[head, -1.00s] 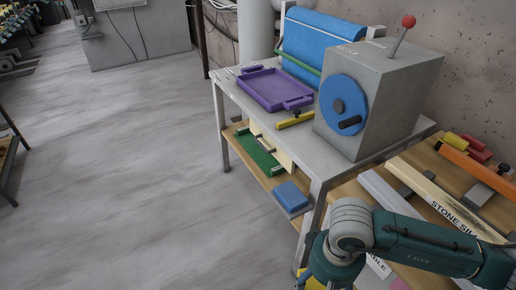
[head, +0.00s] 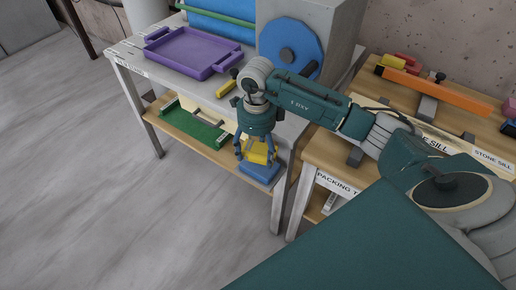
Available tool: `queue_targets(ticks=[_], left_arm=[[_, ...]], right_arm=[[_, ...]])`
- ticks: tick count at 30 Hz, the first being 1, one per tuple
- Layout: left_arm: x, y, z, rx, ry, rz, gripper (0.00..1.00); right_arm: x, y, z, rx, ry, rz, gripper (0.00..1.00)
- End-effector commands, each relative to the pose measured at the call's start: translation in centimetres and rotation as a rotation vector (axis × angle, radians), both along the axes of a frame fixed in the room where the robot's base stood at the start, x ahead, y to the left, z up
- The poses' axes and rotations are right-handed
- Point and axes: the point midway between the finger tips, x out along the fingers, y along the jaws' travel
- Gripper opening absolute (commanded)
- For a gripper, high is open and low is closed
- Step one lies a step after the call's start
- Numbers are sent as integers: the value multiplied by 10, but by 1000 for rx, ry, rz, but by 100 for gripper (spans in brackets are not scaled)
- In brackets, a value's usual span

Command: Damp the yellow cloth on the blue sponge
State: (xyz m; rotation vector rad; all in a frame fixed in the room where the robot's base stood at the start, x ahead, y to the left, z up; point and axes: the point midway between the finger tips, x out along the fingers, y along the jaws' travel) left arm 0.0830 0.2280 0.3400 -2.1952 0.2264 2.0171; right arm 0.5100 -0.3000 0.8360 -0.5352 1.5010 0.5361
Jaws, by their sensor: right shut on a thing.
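The blue sponge (head: 262,173) lies near the right end of the wooden lower shelf under the grey table. My right gripper (head: 257,159) points down directly over it and is shut on the yellow cloth (head: 258,153). The cloth hangs between the fingers at the sponge's top; I cannot tell whether it touches or is just above it. The gripper and cloth hide the back part of the sponge. My left gripper is not in view.
The table top (head: 135,62) holds a purple tray (head: 187,52) and a grey box with a blue wheel (head: 290,47). A green piece (head: 193,126) lies on the lower shelf. A wooden bench (head: 335,155) with stone sills stands close at the right. The floor at left is clear.

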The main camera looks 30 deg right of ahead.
Motion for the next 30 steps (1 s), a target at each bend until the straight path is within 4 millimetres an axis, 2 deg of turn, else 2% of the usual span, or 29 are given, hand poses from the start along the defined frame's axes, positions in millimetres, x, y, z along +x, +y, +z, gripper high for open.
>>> queue_targets(ticks=[3, 8, 14, 30], left_arm=[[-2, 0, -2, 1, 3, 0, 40], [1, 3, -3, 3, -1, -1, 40], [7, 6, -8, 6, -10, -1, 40], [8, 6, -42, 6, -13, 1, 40]], right_arm=[[8, -8, -1, 1, -1, -175, 49], [12, -12, -2, 0, 0, -278, 50], [12, -13, -9, 1, 0, -292, 49], [12, -12, -59, 1, 0, -289, 49]])
